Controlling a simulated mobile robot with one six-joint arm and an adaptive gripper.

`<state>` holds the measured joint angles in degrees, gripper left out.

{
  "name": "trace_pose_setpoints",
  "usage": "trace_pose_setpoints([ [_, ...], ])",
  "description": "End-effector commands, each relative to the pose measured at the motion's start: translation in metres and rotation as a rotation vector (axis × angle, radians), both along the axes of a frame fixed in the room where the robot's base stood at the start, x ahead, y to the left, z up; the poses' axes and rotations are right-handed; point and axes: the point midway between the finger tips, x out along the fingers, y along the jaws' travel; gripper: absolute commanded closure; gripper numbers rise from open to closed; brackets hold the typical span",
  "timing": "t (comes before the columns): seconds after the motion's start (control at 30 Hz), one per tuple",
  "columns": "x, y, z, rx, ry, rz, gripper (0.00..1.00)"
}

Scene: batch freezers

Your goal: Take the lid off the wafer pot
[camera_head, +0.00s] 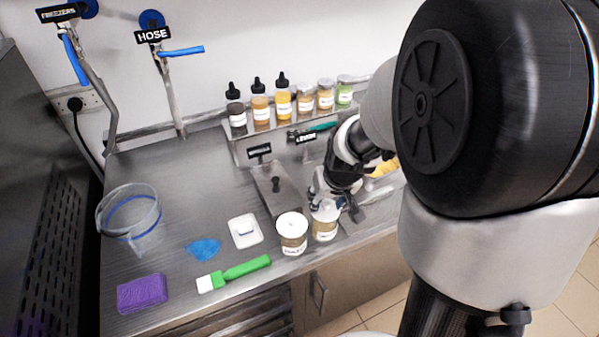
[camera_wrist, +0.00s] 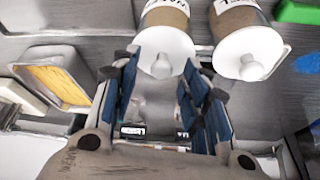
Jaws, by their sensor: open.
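Two tan pots with white knobbed lids stand side by side at the counter's front edge. Their labels are too small or cut off to read, so I cannot tell which is the wafer pot. The right pot in the head view (camera_head: 325,227) is the left one in the wrist view (camera_wrist: 166,17), and its lid (camera_wrist: 178,42) is on. The other pot (camera_head: 292,240) also has its lid (camera_wrist: 262,45) on. My gripper (camera_wrist: 160,68) is open, its fingers either side of the first lid's knob (camera_wrist: 160,66). I cannot tell whether they touch it.
A tray of yellow pieces (camera_wrist: 52,84) lies on the other side of my gripper. A green-handled brush (camera_head: 245,268), white tub (camera_head: 245,231), blue cloth (camera_head: 203,248), purple sponge (camera_head: 142,293) and clear jug (camera_head: 130,215) lie left. Bottles and jars (camera_head: 283,103) line the back shelf.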

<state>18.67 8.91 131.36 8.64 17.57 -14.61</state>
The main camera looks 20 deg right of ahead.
Motion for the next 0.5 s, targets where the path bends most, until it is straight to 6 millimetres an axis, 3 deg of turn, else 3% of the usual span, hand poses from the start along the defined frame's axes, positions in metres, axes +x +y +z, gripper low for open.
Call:
trace_pose_setpoints([
  [0.27,0.0018,-0.0003,-0.0034,0.0,0.0,0.0,0.58],
  [0.5,0.0017,-0.0002,-0.0033,0.0,0.0,0.0,0.74],
])
